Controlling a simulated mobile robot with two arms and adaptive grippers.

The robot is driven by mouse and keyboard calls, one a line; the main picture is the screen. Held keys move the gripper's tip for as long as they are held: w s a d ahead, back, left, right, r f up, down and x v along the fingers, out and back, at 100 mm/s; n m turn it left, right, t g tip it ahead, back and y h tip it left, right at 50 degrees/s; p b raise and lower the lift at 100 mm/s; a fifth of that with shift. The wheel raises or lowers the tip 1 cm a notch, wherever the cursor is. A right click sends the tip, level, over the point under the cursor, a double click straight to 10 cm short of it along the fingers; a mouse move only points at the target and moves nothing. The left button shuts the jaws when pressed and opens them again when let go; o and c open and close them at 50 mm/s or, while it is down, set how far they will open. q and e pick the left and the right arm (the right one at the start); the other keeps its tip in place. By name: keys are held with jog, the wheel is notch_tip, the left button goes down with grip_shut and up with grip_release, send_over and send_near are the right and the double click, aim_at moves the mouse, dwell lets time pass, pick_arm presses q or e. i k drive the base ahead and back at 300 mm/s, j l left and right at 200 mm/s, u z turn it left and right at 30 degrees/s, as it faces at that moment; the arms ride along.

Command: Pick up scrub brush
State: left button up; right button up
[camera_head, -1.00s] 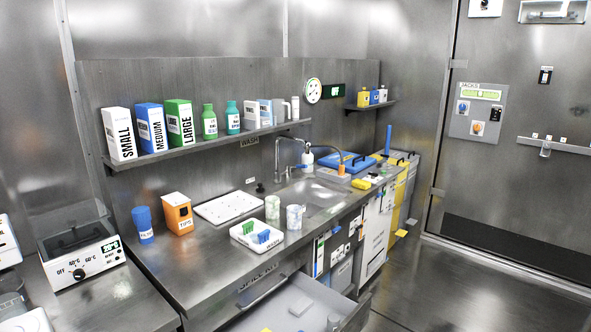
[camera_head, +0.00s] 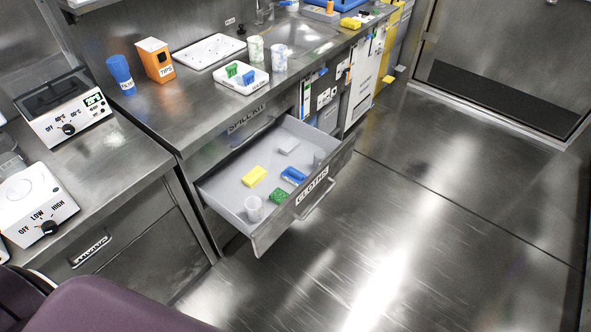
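An open drawer labelled CLOTHS (camera_head: 262,238) sticks out below the counter. In it, a blue block-like item (camera_head: 293,175) with a paler part lies near the front panel; it looks like a brush, but its bristles are too small to make out. A yellow block (camera_head: 254,177), a green block (camera_head: 278,196), a pale grey block (camera_head: 289,145) and a white cup (camera_head: 254,208) are around it, apart from it. Neither of my grippers shows in the head view.
The steel counter (camera_head: 205,95) above the drawer holds a white tray (camera_head: 241,79) with green and blue clips, cups, an orange box (camera_head: 155,60) and a blue cup (camera_head: 121,74). A yellow block (camera_head: 350,23) lies by the sink (camera_head: 303,37). Floor right of the drawer is clear.

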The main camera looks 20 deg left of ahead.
aim_at(291, 175)
jog(key=i+l+u, duration=0.25)
jog(key=i+l, duration=0.15)
jog(key=l, duration=0.2)
jog(key=i+l+u, duration=0.1)
jog(key=l, duration=0.25)
jog(key=i+l+u, duration=0.1)
jog(key=i+l, duration=0.2)
jog(key=u, duration=1.75)
